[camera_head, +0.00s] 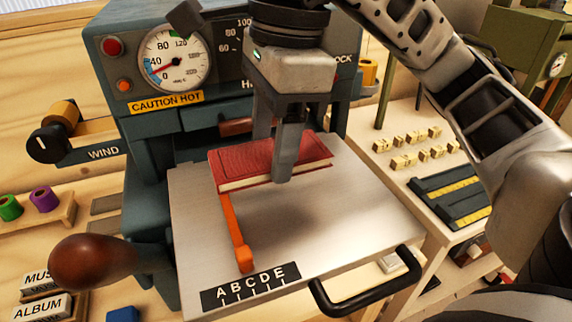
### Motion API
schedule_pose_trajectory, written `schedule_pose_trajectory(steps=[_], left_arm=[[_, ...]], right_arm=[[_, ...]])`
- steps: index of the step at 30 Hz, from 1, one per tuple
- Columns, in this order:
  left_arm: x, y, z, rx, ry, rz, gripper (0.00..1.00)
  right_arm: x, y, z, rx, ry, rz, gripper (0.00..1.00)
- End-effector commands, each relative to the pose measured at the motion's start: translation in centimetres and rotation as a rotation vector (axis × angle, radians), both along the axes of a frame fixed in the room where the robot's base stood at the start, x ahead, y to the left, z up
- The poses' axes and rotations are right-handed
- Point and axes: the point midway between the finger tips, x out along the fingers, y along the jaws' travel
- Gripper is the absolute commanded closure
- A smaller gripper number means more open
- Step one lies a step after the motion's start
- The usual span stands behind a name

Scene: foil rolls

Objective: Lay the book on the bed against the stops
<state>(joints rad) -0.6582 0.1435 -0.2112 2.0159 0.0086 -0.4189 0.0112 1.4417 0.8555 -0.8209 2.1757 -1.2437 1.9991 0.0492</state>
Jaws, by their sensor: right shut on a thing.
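A red book (240,162) with pale page edges is over the rear part of the metal bed (350,233). My right gripper (285,170) is above the bed, shut on the book, with one finger in front of its near long side. The book's left end is close to the orange stop (235,235), which runs along the bed's left side; I cannot tell if they touch. A shadow lies on the bed in front of the book, and whether the book rests on the bed is unclear. The left gripper is not in view.
The teal press (115,50) with gauge (172,57) stands behind the bed. A black handle (367,290) is at the bed's front, and a wooden-knobbed lever (95,262) at left. Brass type pieces (405,160) lie on the right bench. The bed's front right is clear.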

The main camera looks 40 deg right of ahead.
Motion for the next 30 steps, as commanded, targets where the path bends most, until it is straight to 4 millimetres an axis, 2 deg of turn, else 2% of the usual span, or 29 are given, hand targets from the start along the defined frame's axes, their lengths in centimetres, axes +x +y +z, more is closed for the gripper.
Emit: schedule_pose_trajectory(steps=[3,9,15,28,29,30], left_arm=[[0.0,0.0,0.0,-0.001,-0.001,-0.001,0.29],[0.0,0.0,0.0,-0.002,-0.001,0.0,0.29],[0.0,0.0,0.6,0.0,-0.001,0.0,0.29],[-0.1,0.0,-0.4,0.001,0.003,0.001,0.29],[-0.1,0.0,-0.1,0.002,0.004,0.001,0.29],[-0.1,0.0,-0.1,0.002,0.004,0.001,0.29]], right_arm=[[0.2,-1.3,-1.5,-0.001,0.002,-0.004,0.7],[0.5,-2.4,-2.9,-0.002,0.001,-0.003,0.7],[0.4,-2.3,-5.4,-0.001,0.0,0.0,0.7],[0.5,-2.2,-6.3,0.0,-0.002,0.001,0.7],[0.5,-2.3,-6.1,0.0,-0.002,0.001,0.38],[0.5,-2.3,-6.1,0.0,-0.002,0.001,0.27]])
